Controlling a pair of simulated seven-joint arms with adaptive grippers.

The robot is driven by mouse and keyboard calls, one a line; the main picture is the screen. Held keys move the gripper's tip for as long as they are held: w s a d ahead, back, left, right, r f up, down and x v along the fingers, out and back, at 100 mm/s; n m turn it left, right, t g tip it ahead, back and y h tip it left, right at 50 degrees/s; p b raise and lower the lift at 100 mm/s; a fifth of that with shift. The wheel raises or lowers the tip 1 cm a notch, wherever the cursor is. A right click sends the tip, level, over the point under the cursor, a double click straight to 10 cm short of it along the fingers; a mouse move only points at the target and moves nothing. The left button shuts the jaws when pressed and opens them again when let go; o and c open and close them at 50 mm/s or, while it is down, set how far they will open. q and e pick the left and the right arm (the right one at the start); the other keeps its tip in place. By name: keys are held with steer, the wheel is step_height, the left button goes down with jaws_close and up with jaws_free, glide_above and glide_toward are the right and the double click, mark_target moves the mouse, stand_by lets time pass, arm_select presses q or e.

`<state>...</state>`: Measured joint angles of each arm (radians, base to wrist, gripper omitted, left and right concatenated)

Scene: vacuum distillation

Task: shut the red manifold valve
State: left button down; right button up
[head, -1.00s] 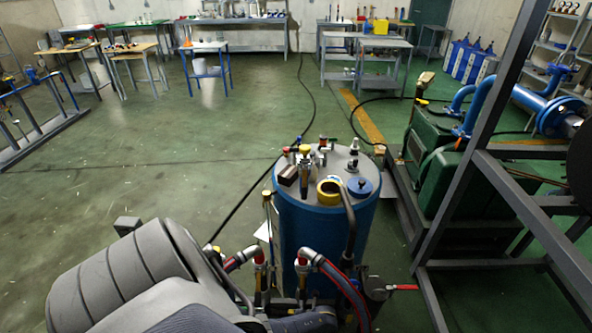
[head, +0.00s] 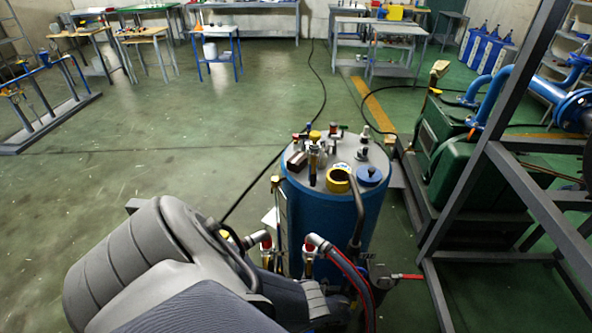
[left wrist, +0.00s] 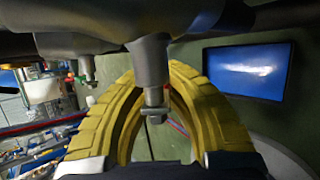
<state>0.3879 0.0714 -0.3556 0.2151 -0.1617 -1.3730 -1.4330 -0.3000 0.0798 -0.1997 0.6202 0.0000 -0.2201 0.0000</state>
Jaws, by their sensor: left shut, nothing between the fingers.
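A red lever (head: 408,277) sticks out level to the right from a dark fitting at the foot of the blue tank (head: 355,225). Small fittings with red and yellow knobs (head: 315,136) stand on the tank lid; I cannot tell which red part is the manifold valve. My left arm covers the lower left of the head view, and its gripper is hidden there. In the left wrist view my left gripper's yellow ribbed fingers (left wrist: 165,75) arch together, shut and empty. A grey metal stem (left wrist: 150,62) hangs in front of them; contact cannot be told. My right gripper is out of view.
Red-ended hoses (head: 312,243) rise close in front of the tank, beside my arm. A grey frame (head: 470,190) and a green machine (head: 450,170) stand to the right. The floor (head: 180,160) left of the tank is open. Benches stand at the back.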

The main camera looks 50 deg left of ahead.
arm_select(q)
steer(key=shift+s+d, duration=0.15)
steer(key=shift+d, duration=0.1)
steer(key=c, duration=1.4)
jaws_free()
steer(key=shift+o, duration=0.6)
steer(key=shift+a, duration=0.1)
steer(key=v, duration=1.2)
steer(key=shift+o, duration=0.2)
